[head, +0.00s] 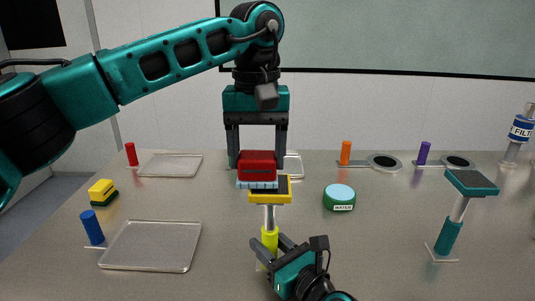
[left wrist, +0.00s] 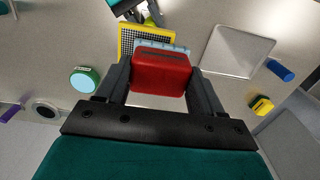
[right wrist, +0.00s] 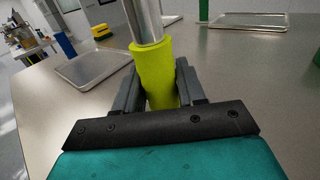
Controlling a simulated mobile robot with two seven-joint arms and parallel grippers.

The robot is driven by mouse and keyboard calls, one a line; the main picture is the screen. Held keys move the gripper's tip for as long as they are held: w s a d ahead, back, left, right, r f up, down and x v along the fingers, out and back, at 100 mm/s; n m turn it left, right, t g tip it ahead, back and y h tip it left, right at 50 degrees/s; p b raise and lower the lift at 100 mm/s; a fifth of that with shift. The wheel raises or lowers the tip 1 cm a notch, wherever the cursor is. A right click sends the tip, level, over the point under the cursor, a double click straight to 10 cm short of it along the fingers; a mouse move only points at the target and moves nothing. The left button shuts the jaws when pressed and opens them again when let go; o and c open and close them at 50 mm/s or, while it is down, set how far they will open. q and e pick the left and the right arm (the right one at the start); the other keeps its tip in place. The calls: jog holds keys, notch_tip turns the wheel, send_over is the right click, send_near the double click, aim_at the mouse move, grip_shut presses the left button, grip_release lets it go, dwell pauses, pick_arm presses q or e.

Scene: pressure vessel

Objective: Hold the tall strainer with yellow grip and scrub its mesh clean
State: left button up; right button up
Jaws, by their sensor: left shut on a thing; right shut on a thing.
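The tall strainer with yellow grip stands upright, with its yellow-framed mesh head (head: 283,195) on top and a metal rod below. My right gripper (head: 268,258) is shut on its yellow grip, which also fills the middle of the right wrist view (right wrist: 154,72). My left gripper (head: 257,165) is shut on a red brush (head: 257,164) with pale blue bristles, coming down from above. In the left wrist view the red brush (left wrist: 160,74) overlaps part of the yellow-framed mesh (left wrist: 130,42). The bristles appear at the mesh's surface; exact contact is hard to tell.
A green water tub (head: 339,197) stands right of the strainer. A teal-grip strainer (head: 457,210) stands farther right. Clear trays (head: 150,246) and a yellow-green sponge (head: 102,192) lie left. Orange-grip (head: 346,153) and purple-grip (head: 423,153) strainers lie at the back.

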pick_arm(q)
notch_tip(320, 180, up, 3)
jog(key=shift+d, duration=0.15)
jog(key=shift+r, duration=2.45)
pick_arm(e)
jog(key=o, duration=1.2)
jog(key=shift+d, duration=0.1)
jog(key=v, duration=1.2)
